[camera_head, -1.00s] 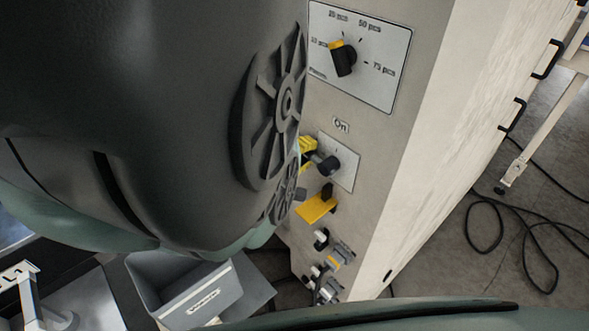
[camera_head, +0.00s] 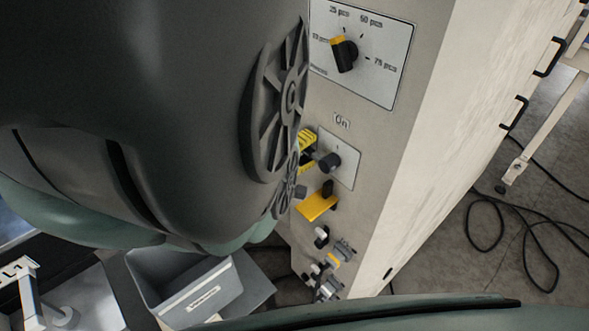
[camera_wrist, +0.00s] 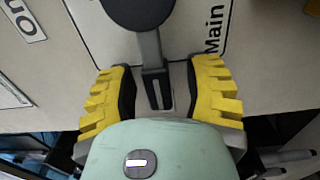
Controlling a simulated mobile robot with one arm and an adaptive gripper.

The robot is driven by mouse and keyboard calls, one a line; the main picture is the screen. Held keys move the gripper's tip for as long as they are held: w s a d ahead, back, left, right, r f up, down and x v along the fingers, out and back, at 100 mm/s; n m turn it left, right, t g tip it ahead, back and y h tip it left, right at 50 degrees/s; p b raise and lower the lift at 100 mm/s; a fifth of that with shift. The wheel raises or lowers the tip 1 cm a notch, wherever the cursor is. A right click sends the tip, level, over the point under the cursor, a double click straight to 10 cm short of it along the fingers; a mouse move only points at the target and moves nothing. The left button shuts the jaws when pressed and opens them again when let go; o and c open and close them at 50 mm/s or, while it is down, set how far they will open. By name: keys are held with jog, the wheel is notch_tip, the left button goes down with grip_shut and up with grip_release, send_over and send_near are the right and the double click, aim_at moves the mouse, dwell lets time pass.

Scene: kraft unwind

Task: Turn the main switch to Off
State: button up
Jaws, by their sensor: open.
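The main switch (camera_head: 329,163) is a dark knob standing out from a pale plate on the machine panel, under an "On" label (camera_head: 342,121). In the wrist view the dark round part and grey stem (camera_wrist: 150,50) show at top centre, beside the "Main" lettering (camera_wrist: 213,30); the "On" label (camera_wrist: 27,20) is at left. My gripper (camera_wrist: 160,88) is open, with yellow fingers left and right of the stem's lower end and a gap on both sides.
A piece-count dial (camera_head: 344,54) sits above the switch. A yellow bracket with a dark knob (camera_head: 317,206) and several small controls (camera_head: 328,262) are close below. A grey bin (camera_head: 190,285) stands at lower left. Cables (camera_head: 500,225) lie on the floor at right.

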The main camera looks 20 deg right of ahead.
jog(key=shift+w+a, duration=0.1)
jog(key=shift+a, duration=0.05)
jog(key=v, duration=1.1)
jog(key=shift+s+a, duration=0.2)
jog(key=shift+a, duration=0.15)
